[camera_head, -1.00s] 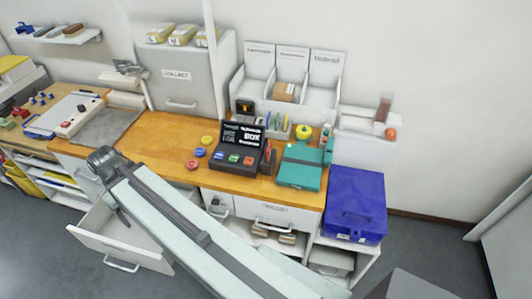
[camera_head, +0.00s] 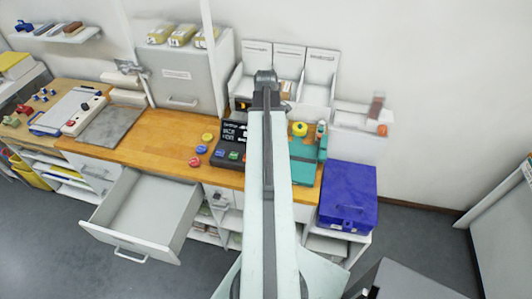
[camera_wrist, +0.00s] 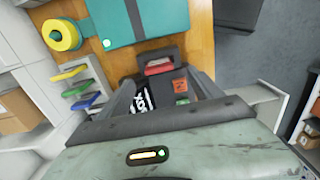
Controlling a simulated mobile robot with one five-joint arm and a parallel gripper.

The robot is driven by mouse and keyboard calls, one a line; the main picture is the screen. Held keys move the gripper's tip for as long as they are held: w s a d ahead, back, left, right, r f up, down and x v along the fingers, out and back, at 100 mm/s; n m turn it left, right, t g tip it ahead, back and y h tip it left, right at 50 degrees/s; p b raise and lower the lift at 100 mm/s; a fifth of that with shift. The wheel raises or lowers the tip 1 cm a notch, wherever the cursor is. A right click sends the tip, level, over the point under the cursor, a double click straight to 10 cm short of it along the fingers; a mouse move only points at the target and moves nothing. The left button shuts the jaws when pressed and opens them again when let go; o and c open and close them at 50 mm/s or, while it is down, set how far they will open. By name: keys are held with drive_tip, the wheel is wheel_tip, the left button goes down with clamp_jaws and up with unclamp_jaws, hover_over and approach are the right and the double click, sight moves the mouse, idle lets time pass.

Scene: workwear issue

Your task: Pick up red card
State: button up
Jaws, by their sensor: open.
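A flat red piece that looks like the red card (camera_wrist: 158,68) sits in a small dark holder (camera_wrist: 158,54), seen in the wrist view just beyond my fingertips. It is hidden behind my arm in the head view. My gripper (camera_wrist: 162,88) is open and empty, with one grey finger on each side of the black box (camera_wrist: 146,97) below. In the head view my gripper (camera_head: 265,80) is raised over the back of the wooden counter, in front of the white wall trays.
A teal case (camera_head: 303,172) and yellow roll (camera_head: 299,128) lie right of my arm. Yellow, green and blue cards (camera_wrist: 78,88) stand in a rack. A blue box (camera_head: 348,192) stands at the right. An open drawer (camera_head: 145,205) juts out at lower left.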

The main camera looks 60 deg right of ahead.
wheel_tip(320, 180, down, 7)
drive_tip(key=b, duration=0.6)
drive_tip(key=shift+d, duration=0.1)
drive_tip(key=shift+r, duration=0.15)
drive_tip(key=c, duration=1.4)
